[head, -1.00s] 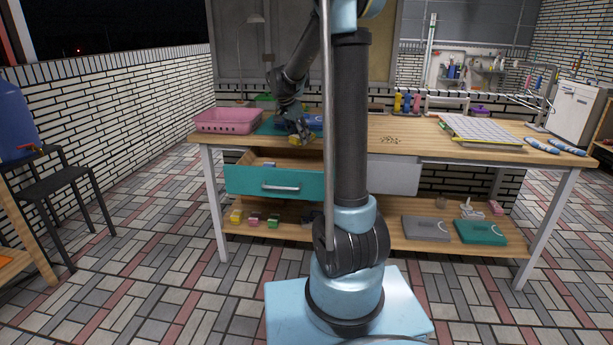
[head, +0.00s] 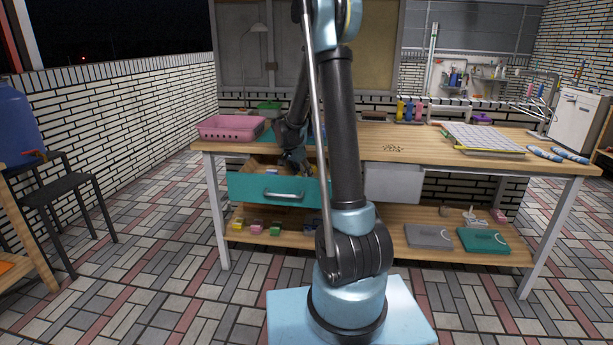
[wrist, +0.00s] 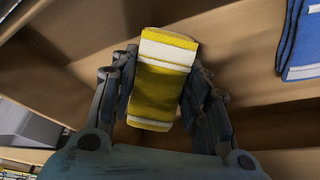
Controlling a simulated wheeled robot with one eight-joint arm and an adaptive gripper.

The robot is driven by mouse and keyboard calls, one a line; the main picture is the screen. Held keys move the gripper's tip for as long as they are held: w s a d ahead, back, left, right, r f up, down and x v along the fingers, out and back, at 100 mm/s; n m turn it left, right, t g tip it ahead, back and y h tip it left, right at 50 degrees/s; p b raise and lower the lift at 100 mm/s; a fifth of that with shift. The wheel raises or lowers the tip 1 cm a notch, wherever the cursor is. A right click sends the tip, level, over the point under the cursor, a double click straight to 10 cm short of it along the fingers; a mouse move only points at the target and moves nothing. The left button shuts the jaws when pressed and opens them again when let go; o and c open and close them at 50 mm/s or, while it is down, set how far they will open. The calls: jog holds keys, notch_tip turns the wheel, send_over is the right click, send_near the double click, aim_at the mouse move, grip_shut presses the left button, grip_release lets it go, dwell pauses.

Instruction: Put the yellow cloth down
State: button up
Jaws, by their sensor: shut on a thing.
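The yellow cloth (wrist: 163,85), folded and with white bands, is between the fingers of my gripper (wrist: 165,100) in the wrist view. The fingers are shut on its two sides. In the head view my gripper (head: 295,160) is low at the open teal drawer (head: 245,188), over or inside its wooden interior. The cloth is hidden by my arm in the head view. I cannot tell whether it touches the drawer bottom.
A blue cloth-like thing (wrist: 301,45) with white stripes lies to the right in the wrist view. The pink basket (head: 230,128) stands on the wooden table (head: 420,150) above the drawer. A shelf (head: 385,228) below holds small blocks and flat cases.

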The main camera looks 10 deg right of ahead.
jog(key=w+d, duration=0.2)
jog(key=d, duration=0.1)
jog(key=shift+d, duration=0.1)
jog(key=shift+f, duration=0.4)
jog(key=o, duration=1.4)
jog(key=shift+w, duration=0.1)
